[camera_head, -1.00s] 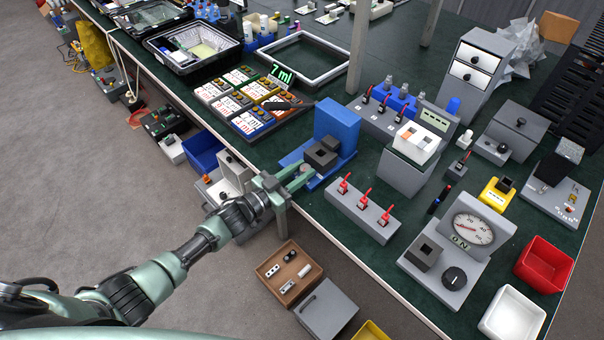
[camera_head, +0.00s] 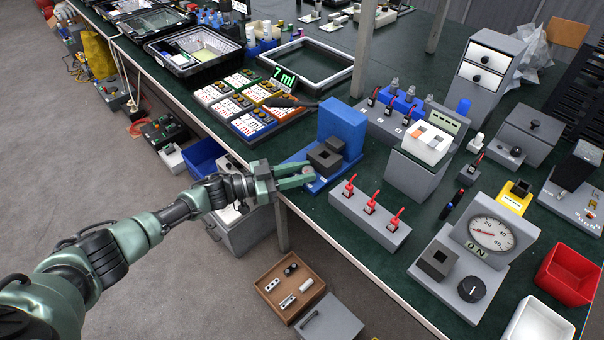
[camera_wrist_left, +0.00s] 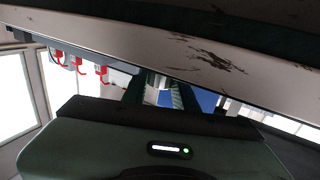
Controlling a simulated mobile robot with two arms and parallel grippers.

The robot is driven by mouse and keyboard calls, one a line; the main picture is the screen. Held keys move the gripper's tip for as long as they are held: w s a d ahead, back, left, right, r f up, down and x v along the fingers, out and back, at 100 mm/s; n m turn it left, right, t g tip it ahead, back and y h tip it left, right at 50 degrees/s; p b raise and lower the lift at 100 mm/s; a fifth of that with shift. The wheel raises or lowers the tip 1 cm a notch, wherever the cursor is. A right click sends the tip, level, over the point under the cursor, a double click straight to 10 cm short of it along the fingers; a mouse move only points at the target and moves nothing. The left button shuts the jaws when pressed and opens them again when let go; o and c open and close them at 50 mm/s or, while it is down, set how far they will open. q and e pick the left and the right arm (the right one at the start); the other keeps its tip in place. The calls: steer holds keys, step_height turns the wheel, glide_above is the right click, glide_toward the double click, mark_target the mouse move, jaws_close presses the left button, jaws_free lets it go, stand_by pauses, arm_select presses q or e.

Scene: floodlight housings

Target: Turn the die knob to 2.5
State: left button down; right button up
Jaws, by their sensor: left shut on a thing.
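The blue device (camera_head: 343,125) stands at the table's front edge with a dark block (camera_head: 326,157) on its blue base. My left gripper (camera_head: 306,174) reaches in from the left at the front of this base. Its green fingers are shut on a small greyish round piece, which looks like the die knob (camera_head: 308,170); the fingers mostly hide it. No scale or number on the knob can be read. In the left wrist view a bit of the blue device (camera_wrist_left: 207,101) shows past the fingers, and the knob cannot be made out. My right gripper is not in view.
A grey box with red switches (camera_head: 369,218) stands just right of the blue device. A dial gauge unit (camera_head: 465,255) is further right. Several labelled coloured blocks (camera_head: 245,100) lie to the left. An open brown tray (camera_head: 290,285) is below the table edge.

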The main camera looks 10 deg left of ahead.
arm_select(q)
steer(key=c, duration=1.4)
jaws_free()
steer(key=shift+a, duration=0.1)
steer(key=v, duration=0.7)
steer(key=shift+s+a+b, duration=0.2)
steer(key=shift+a+b, duration=0.05)
steer(key=shift+b, duration=0.1)
